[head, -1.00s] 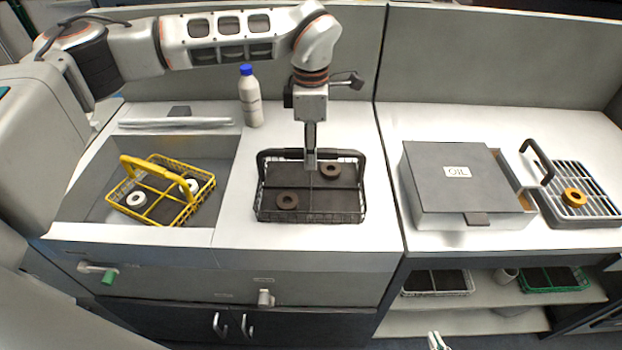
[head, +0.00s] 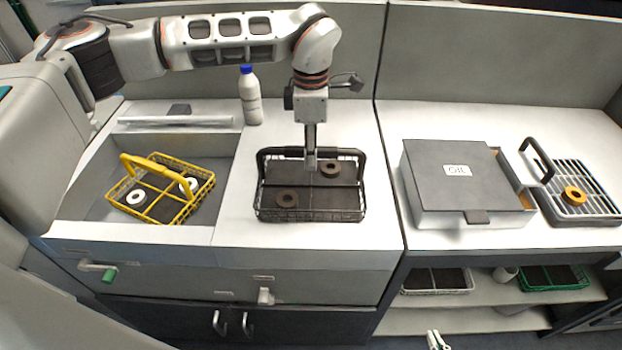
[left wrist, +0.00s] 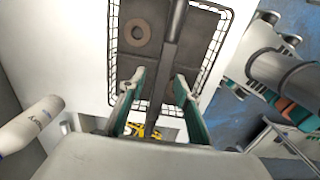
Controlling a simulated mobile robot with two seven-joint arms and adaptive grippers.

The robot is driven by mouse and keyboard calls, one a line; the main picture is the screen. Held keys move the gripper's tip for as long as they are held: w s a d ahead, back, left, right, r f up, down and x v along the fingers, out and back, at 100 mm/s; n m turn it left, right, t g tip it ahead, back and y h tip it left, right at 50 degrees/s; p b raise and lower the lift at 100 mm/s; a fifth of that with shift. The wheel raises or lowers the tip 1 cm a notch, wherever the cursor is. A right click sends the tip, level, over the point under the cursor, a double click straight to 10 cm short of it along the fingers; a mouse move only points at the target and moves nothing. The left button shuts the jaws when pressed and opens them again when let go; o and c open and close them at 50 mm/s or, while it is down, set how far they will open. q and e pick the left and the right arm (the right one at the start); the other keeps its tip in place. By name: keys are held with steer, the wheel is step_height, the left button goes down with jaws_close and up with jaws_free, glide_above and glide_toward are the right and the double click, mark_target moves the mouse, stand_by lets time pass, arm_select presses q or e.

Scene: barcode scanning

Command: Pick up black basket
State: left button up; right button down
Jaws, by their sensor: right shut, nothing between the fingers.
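The black basket (head: 335,215) is a wire basket with a dark divided floor and a black handle. It sits on the white counter, with two dark rings (head: 287,200) in it. My left gripper (head: 310,166) points down over the basket at its handle. In the left wrist view the handle (left wrist: 172,50) runs between the two green-lined fingers (left wrist: 160,95), with gaps on both sides, so the gripper is open around it. Only the tips of my right gripper (head: 436,341) show at the bottom edge of the head view, shut and away from the basket.
A yellow basket (head: 190,208) with white rings sits in the sink recess at left. A blue-capped bottle (head: 250,98) stands behind the black basket. A grey oil box (head: 455,190) and a rack (head: 590,203) with an orange ring are at right. Counter in front of the black basket is clear.

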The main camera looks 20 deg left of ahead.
arm_select(q)
steer(key=shift+c, duration=0.5)
jaws_close()
steer(key=shift+r, duration=0.1)
